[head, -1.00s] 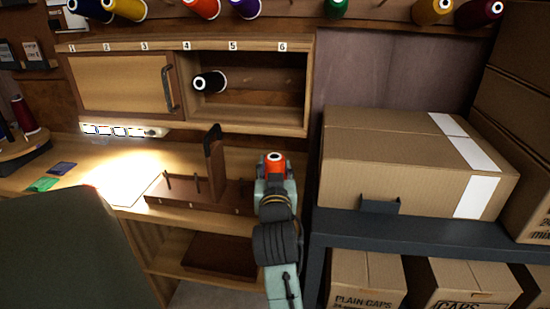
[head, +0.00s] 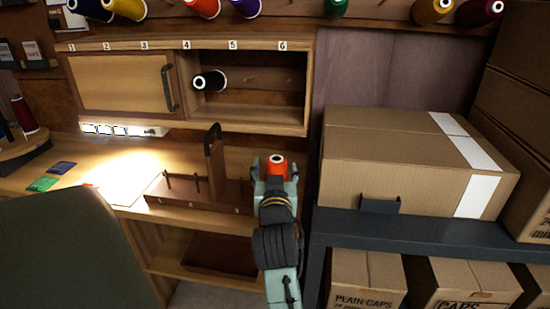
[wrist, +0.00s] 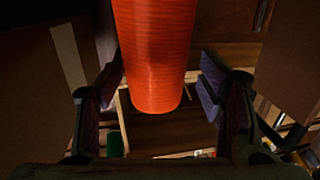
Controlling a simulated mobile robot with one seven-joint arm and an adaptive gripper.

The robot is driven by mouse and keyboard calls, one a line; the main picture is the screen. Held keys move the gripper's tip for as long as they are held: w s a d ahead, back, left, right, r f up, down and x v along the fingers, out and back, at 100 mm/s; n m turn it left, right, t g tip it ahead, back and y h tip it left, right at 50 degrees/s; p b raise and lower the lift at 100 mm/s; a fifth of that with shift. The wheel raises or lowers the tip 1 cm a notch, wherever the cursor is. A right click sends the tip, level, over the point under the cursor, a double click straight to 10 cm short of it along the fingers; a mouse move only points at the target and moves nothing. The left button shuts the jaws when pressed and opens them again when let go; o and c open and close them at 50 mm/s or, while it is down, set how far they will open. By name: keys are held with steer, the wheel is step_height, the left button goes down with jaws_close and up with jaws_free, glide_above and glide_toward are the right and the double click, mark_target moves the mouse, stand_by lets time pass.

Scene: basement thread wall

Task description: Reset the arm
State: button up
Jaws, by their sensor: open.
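My gripper (head: 275,178) is at the right end of the wooden bench in the head view, with its arm coming up from below. Its fingers are open. An orange-red thread spool (head: 277,168) with a pale ring on top shows at the fingertips. In the wrist view the orange spool (wrist: 155,55) lies between the two spread fingers (wrist: 158,90), with a visible gap on each side. What the spool rests on is hidden behind my gripper in the head view.
A wooden peg caddy (head: 180,197) with an upright handle stands left of my gripper. Above is a numbered cabinet (head: 290,124) with a black spool (head: 210,81) inside its open right half. A large carton (head: 390,160) on a dark shelf (head: 420,228) is close on the right.

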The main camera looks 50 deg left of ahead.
steer(key=v, duration=0.7)
